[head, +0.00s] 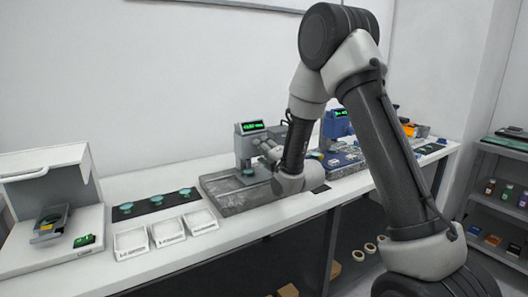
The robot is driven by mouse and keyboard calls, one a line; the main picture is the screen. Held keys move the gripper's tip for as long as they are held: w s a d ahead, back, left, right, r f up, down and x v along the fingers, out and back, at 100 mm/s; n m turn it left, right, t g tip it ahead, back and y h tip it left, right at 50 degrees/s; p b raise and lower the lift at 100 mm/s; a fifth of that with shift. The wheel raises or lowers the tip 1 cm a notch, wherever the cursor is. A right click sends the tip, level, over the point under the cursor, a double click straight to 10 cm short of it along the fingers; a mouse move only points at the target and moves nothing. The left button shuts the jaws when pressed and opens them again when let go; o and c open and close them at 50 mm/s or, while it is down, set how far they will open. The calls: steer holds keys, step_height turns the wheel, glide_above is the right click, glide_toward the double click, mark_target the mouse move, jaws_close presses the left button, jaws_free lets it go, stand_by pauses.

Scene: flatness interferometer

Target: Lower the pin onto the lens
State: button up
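A grey gauge stand (244,148) with a green-lit display (252,126) rises from a grey stone-like base plate (222,196) on the bench. A small teal lens (248,172) sits on the plate below the gauge head. The pin is too small to make out, so I cannot tell its gap to the lens. My gripper (268,150) is at the right side of the gauge head, partly hidden by my wrist. Its fingers are too small to read, and I cannot tell whether it touches the gauge.
A dark mat (140,209) with 3 teal lenses lies to the left, behind 3 white trays (166,232). A white instrument (50,190) stands at the far left. A second gauge with a blue body (337,124) stands to the right, partly behind my arm. Shelves are at the right.

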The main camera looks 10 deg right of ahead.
steer(key=shift+s, duration=0.1)
steer(key=v, duration=0.7)
steer(key=shift+s, duration=0.1)
steer(key=s+d+r+m+g+h, duration=0.5)
steer(key=s+d+r+m+g, duration=0.15)
steer(key=s+d+m, duration=0.5)
steer(key=s+d+r+m+g, duration=0.1)
steer(key=s+m+g, duration=0.5)
steer(key=s+m, duration=0.7)
steer(key=s, duration=1.3)
steer(key=shift+d+r+h, duration=0.2)
steer(key=shift+d+h, duration=0.1)
steer(key=shift+d, duration=0.1)
